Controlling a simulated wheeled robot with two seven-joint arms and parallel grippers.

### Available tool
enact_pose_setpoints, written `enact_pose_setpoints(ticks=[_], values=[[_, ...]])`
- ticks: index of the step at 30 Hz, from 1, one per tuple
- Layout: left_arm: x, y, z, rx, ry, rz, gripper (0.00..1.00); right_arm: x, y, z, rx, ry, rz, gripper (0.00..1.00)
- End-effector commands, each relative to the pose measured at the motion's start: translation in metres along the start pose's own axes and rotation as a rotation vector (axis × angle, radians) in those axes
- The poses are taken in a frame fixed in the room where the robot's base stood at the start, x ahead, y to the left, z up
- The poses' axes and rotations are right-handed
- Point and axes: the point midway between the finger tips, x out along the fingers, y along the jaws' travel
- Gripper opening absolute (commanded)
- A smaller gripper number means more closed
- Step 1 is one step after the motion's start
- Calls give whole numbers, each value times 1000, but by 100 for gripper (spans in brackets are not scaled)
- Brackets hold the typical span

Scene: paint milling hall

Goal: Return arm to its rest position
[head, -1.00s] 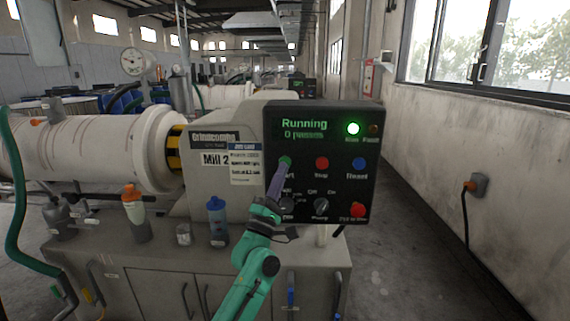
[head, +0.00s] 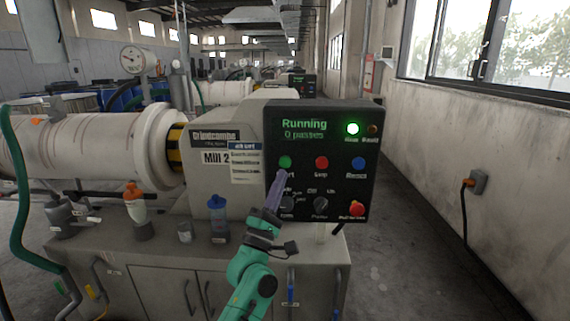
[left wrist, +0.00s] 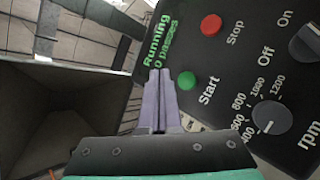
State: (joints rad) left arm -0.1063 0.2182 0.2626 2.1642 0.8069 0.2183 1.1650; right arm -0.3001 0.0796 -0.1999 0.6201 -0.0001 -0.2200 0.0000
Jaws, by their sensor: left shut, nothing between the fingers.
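My left gripper (head: 281,174) is in front of the black control panel (head: 340,185), its fingertips just below the green Start button (head: 285,162). In the left wrist view the gripper's fingers (left wrist: 160,75) are together and empty, and the Start button (left wrist: 187,80) shows clear to their right. The panel's screen reads "Running" (head: 304,124), and a green lamp (head: 353,129) beside it is lit. The red Stop button (head: 321,162) and blue button (head: 358,163) are uncovered. The lower left knob is partly hidden by my gripper. My right gripper is not in view.
The mill's white drum (head: 95,145) lies to the left. A red emergency knob (head: 356,208) is at the panel's lower right. The floor to the right is clear.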

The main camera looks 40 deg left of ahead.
Motion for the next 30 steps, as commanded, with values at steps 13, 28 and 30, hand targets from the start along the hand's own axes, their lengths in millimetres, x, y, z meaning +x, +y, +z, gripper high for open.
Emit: enact_pose_setpoints(ticks=[13,28,30], values=[[-7,-24,-3,44,2,-56,0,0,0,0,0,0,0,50],[-308,-336,-13,806,-474,-1018,0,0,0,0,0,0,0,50],[-371,-356,-13,893,-620,-1135,0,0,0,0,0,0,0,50]])
